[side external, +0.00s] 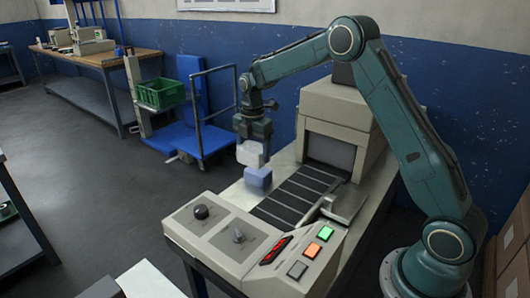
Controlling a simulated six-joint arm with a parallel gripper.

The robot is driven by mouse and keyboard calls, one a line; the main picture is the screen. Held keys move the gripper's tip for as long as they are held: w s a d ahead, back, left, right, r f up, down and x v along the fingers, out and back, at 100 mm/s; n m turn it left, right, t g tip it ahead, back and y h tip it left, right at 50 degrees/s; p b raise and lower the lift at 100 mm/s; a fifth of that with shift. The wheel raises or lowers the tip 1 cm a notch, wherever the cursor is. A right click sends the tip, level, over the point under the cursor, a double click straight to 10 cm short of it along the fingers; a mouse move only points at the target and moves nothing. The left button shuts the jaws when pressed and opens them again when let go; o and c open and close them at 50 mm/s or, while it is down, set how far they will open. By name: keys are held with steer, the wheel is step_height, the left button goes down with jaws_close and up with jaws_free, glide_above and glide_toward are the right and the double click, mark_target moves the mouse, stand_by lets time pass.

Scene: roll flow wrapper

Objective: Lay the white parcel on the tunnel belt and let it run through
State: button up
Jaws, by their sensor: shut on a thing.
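My gripper (254,140) points down and is shut on the white parcel (250,155). It holds the parcel above the left side of the machine table, to the left of the tunnel belt (288,197). A blue-grey block (258,177) sits on the table just below and slightly right of the parcel; I cannot tell whether the two touch. The dark slatted belt is bare where it shows and leads into the opening of the beige tunnel (345,110).
A control panel (255,240) with knobs and lit green and orange buttons stands at the belt's near end. A metal bracket (345,202) sits at the belt's right.

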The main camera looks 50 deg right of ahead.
steer(key=s+d+f, duration=0.3)
steer(key=s+f, duration=0.4)
steer(key=s, duration=0.1)
steer(key=shift+d+f+m, duration=0.25)
steer(key=shift+f+m, duration=0.05)
steer(key=shift+f, duration=0.1)
steer(key=shift+f, duration=0.2)
steer(key=shift+f, duration=2.25)
steer(key=o, duration=1.2)
steer(key=shift+r, duration=0.1)
